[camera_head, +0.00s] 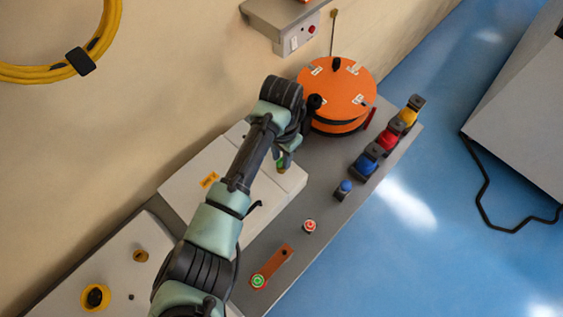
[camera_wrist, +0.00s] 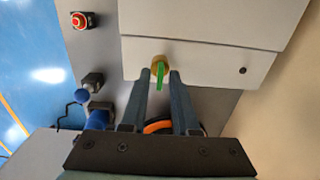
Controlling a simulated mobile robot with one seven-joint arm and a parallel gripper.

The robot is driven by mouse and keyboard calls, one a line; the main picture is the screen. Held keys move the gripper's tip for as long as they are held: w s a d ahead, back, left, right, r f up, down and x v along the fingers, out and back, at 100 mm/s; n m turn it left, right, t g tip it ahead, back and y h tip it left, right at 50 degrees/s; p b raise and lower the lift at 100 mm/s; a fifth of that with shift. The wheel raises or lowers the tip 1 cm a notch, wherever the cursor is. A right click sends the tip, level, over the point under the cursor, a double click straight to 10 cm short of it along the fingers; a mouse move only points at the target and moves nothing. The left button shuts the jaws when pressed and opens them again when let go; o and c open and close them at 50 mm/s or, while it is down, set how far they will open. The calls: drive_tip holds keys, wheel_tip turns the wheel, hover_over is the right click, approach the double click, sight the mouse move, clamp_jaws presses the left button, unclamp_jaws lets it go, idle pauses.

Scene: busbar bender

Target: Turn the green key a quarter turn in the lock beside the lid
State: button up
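The green key (camera_wrist: 160,76) sits in a round brass lock (camera_wrist: 158,60) on a pale panel in the wrist view. Its flat bow runs nearly up and down in that picture. My gripper (camera_wrist: 159,74) is open, with one finger on each side of the key and a gap to each. Whether a finger touches the key cannot be told. In the head view the green key (camera_head: 280,164) shows partly below my gripper (camera_head: 284,155), whose fingers are mostly hidden there. The pale lid (camera_head: 215,190) lies beside the lock, partly behind my arm.
An orange drum (camera_head: 345,90) stands behind my gripper. Blue, red (camera_head: 388,138) and yellow devices line the bench's right edge. A red button (camera_head: 310,226) and a green button (camera_head: 258,281) are at the front. A grey box (camera_head: 292,30) hangs on the wall.

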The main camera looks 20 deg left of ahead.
drive_tip(key=shift+f, duration=0.2)
idle(0.6)
clamp_jaws()
